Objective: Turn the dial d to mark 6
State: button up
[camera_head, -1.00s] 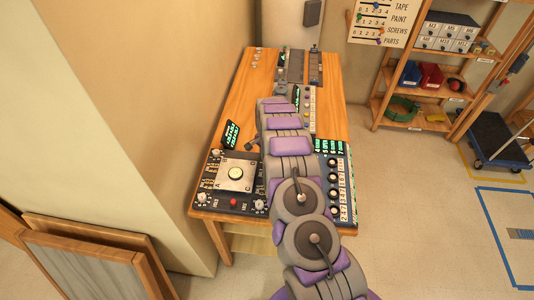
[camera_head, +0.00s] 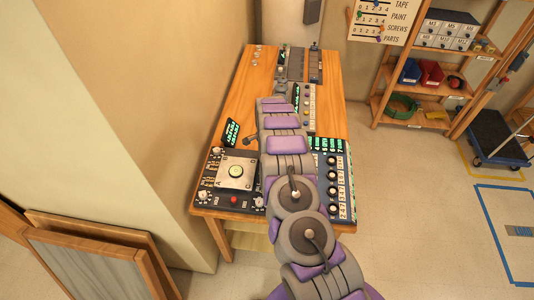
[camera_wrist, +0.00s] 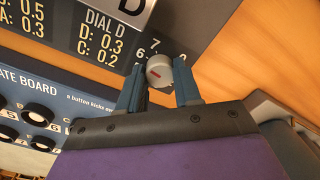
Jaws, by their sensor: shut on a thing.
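The dial d (camera_wrist: 183,69) is a small round grey knob with a red mark on its face, in the upper middle of the wrist view. It sits at the edge of a dark panel printed "DIAL D" (camera_wrist: 105,35), with the numbers 6 and 7 beside it. My gripper (camera_wrist: 160,82) has one dark blue finger on each side of the knob and is shut on it. The fingers hide part of the scale, so I cannot tell exactly which mark the red line points at. In the head view my arm hides the dial and gripper.
A blue board (camera_wrist: 35,100) with several black and white buttons lies left of the gripper. On the wooden table (camera_head: 240,95) a panel with a pale square plate (camera_head: 236,184) stands at the front left. A button panel (camera_head: 333,180) is at the front right. A shelf (camera_head: 422,90) stands apart.

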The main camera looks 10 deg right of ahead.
jog(key=o, duration=1)
jog(key=shift+w+a, duration=0.1)
jog(key=shift+o, duration=0.2)
jog(key=shift+r, duration=0.15)
notch_tip(320, 180, up, 17)
